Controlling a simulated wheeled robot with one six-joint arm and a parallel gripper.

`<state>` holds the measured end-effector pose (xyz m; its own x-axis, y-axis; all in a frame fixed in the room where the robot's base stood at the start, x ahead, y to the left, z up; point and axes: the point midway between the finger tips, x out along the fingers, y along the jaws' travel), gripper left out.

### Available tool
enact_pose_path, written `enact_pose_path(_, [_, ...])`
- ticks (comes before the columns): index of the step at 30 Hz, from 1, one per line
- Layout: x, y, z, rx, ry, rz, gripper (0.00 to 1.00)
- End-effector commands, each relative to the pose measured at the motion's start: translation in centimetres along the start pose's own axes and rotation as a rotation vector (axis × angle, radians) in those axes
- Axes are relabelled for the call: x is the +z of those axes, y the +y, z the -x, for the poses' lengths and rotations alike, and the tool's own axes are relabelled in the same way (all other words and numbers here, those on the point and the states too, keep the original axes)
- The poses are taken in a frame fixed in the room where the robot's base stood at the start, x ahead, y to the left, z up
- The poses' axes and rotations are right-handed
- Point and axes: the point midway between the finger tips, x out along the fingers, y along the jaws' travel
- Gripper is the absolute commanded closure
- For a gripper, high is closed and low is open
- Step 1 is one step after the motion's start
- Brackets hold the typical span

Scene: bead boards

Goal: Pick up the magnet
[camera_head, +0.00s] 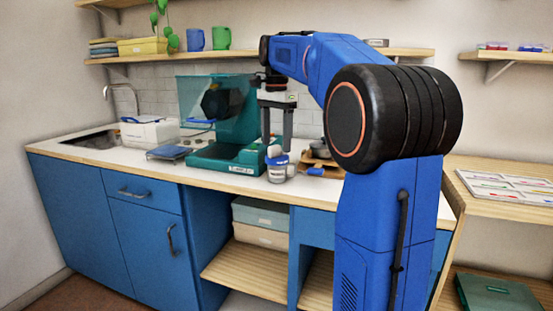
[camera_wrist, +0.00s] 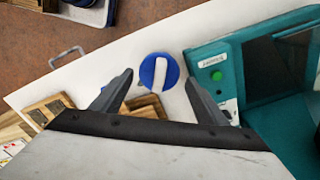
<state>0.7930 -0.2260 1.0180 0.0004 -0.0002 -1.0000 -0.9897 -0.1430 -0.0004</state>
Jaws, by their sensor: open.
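A white jar (camera_head: 281,174) with a blue band and a label stands near the counter's front edge. In the wrist view a round blue top (camera_wrist: 146,72) shows with a white bar (camera_wrist: 160,72) across it. No other thing stands out as the magnet; I cannot tell whether it is this bar or the whole piece. My gripper (camera_head: 277,145) points down just above the jar, fingers apart and empty. In the wrist view its fingertips (camera_wrist: 159,77) lie on either side of the blue top, with gaps.
A teal machine (camera_head: 225,155) stands close left of the jar. A wooden tray (camera_head: 325,172) with a grey dish is close on the right. The counter (camera_head: 225,178) ends just in front of the jar. A white box (camera_head: 150,132) stands farther left.

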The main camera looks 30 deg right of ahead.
Motion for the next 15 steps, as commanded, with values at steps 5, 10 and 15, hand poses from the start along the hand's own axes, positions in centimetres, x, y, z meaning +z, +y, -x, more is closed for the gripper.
enact_pose_path(5, [0.0,0.1,-2.5,0.002,-0.001,0.000,0.33])
enact_pose_path(10, [0.0,0.1,-3.6,0.001,0.000,0.000,0.33])
enact_pose_path(15, [0.0,0.1,-3.7,0.000,0.000,0.000,0.33])
